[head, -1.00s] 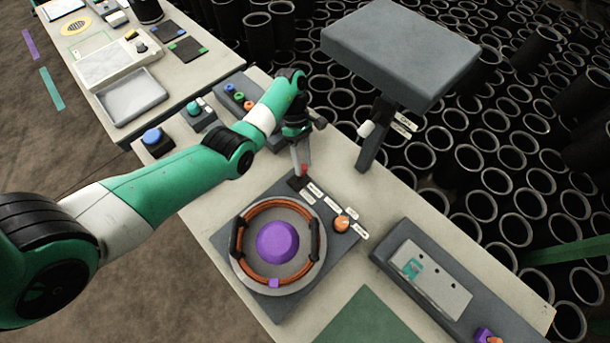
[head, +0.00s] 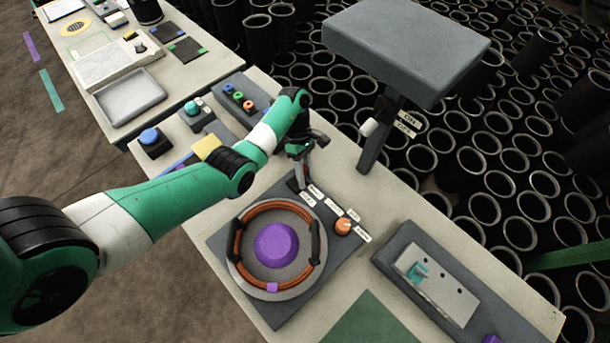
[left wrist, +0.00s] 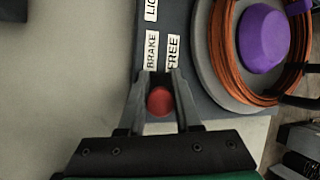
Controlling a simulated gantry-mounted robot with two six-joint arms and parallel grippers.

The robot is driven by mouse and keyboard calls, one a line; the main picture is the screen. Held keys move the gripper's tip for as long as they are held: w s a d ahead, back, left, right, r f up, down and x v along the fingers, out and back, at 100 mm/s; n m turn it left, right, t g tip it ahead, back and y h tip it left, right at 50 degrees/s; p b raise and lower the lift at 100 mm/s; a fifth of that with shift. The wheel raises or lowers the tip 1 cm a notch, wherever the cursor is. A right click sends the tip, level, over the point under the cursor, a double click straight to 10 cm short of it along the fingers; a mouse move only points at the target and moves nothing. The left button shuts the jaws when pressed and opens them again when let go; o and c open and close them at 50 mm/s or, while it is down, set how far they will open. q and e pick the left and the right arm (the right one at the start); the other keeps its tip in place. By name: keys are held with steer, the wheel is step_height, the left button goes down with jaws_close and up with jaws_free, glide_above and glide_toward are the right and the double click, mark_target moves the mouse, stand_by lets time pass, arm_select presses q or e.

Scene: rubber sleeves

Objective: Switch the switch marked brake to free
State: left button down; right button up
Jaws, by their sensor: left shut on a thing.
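The switch has a round red knob (left wrist: 160,101), seen in the left wrist view between the two fingers of my left gripper (left wrist: 158,85). The fingers are shut on it. White labels reading BRAKE (left wrist: 151,50) and FREE (left wrist: 173,52) lie just beyond the fingertips on the dark panel (left wrist: 195,85). In the head view my left gripper (head: 299,180) is at the far corner of this panel (head: 225,242), beside its labels. My right gripper is not in view.
The panel also carries a round plate with an orange cable coil (head: 240,225), a purple hub (head: 276,245) and an orange knob (head: 342,227). A grey screen on a post (head: 368,150) stands beyond it. A grey switch box (head: 390,250) lies right.

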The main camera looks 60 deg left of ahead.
arm_select(q)
steer(key=t+p, duration=0.2)
steer(key=p, duration=0.3)
steer(key=s+r+m+t+y+p, duration=0.1)
steer(key=p, duration=0.4)
steer(key=shift+s+d+t, duration=0.2)
steer(key=shift+t, duration=0.2)
steer(key=shift+s+f+t+y+p, duration=0.15)
steer(key=shift+t+y+p, duration=0.15)
steer(key=shift+t+p, duration=0.3)
steer(key=shift+s+d+f+m+t+p, duration=0.1)
steer(key=shift+s+f+m+t+p, duration=0.1)
steer(key=shift+t, duration=0.35)
steer(key=shift+s+d+f+m+t+p, duration=0.1)
steer(key=shift+m+t+p, duration=0.1)
steer(key=shift+t, duration=0.35)
steer(key=shift+a, duration=0.1)
steer(key=c, duration=0.9)
jaws_free()
